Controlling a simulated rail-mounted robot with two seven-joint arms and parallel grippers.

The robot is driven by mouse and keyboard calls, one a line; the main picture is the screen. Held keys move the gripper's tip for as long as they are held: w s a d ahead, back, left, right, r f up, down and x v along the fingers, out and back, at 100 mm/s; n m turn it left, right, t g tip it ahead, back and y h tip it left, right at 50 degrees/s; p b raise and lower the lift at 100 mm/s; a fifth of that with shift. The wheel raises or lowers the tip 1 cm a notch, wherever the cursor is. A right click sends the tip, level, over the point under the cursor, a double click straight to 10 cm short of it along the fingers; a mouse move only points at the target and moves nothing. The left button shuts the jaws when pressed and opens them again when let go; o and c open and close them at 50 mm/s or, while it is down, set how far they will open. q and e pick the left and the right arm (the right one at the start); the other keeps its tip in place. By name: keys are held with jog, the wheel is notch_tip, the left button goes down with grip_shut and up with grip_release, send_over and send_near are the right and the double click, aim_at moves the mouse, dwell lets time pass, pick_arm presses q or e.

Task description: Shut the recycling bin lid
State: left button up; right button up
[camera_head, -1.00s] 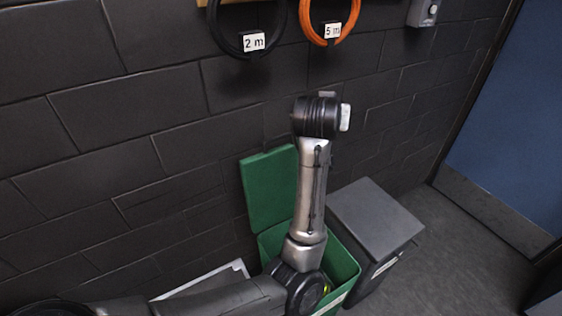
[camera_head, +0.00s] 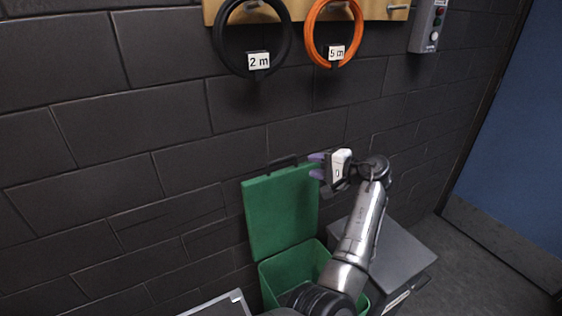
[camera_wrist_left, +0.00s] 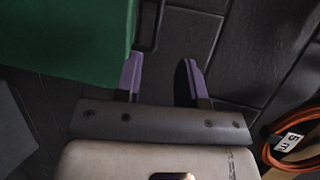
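The recycling bin is a green bin (camera_head: 292,268) against the dark wall. Its green lid (camera_head: 281,212) stands open and upright by the wall. My left gripper (camera_head: 316,166) is at the lid's upper right edge in the head view, with its purple fingers pointing left toward it. In the left wrist view the fingers (camera_wrist_left: 161,76) are spread apart with nothing between them, and the lid (camera_wrist_left: 65,40) lies beside the left finger. I cannot tell whether that finger touches the lid. My right gripper is not in view.
A grey bin (camera_head: 392,250) with a closed top stands right of the green one. A black cable coil (camera_head: 232,60) and an orange coil (camera_head: 311,45) hang on the wall above. A grey control box (camera_head: 428,25) is mounted near the blue door (camera_head: 515,140).

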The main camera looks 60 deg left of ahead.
aim_at(282, 160)
pick_arm(q)
jog(key=b+x, duration=0.3)
jog(key=x, duration=0.9)
jog(key=shift+f, duration=0.15)
jog(key=shift+s+a+f, duration=0.1)
jog(key=shift+s+a, duration=0.05)
jog(key=shift+a, duration=0.4)
jog(key=shift+c, duration=0.3)
grip_shut()
